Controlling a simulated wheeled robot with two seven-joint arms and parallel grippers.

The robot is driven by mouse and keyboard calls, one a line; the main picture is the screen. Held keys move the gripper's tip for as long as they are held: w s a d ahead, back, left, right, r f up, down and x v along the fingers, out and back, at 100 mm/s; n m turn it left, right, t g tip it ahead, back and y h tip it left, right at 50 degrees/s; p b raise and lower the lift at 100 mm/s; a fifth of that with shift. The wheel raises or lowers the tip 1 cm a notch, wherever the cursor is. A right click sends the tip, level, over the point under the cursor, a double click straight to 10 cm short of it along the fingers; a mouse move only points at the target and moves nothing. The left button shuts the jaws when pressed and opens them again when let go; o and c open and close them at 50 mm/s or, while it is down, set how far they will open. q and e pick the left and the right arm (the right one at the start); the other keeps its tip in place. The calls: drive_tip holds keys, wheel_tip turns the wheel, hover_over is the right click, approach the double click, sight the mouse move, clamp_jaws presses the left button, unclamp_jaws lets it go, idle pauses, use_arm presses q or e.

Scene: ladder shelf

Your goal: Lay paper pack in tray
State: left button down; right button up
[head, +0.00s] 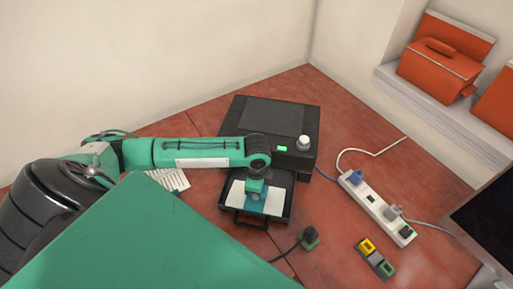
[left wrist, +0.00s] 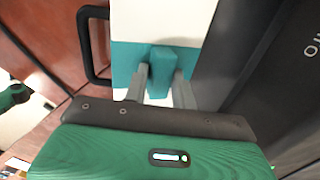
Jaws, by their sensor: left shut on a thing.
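The paper pack (head: 273,204) is white with a teal band. It lies flat within the outline of the black tray (head: 286,183), which extends from the front of a black printer-like machine (head: 262,112). Whether the pack touches the tray floor I cannot tell. My left gripper (head: 257,193) reaches down over the pack. In the left wrist view, my left gripper (left wrist: 160,88) is shut on the teal block of the paper pack (left wrist: 160,20). The tray's handle (left wrist: 88,45) shows at the left there. My right gripper is not in view.
A white power strip (head: 372,205) with cables lies to the right. A dark green plug (head: 310,237) and small yellow, grey and green blocks (head: 376,259) lie in front. Orange boxes (head: 438,72) stand on a ledge. A striped white item (head: 172,180) lies left.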

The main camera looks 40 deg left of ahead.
use_arm(q)
drive_tip(key=shift+s+f, duration=0.25)
drive_tip(key=shift+f, duration=0.25)
drive_tip(key=c, duration=1.1)
unclamp_jaws()
drive_tip(key=shift+w, duration=0.1)
drive_tip(key=shift+o, duration=0.2)
drive_tip(key=shift+d, duration=0.1)
drive_tip(key=shift+r+p, duration=0.8)
drive_tip(key=shift+p, duration=0.2)
wheel_tip(320, 180, up, 3)
drive_tip(key=p, duration=0.3)
drive_tip(key=shift+w+r+p, duration=0.15)
drive_tip(key=shift+r+p, duration=0.05)
drive_tip(key=shift+p, duration=0.1)
wheel_tip(320, 180, up, 6)
drive_tip(key=p, duration=0.6)
drive_tip(key=shift+f, duration=0.25)
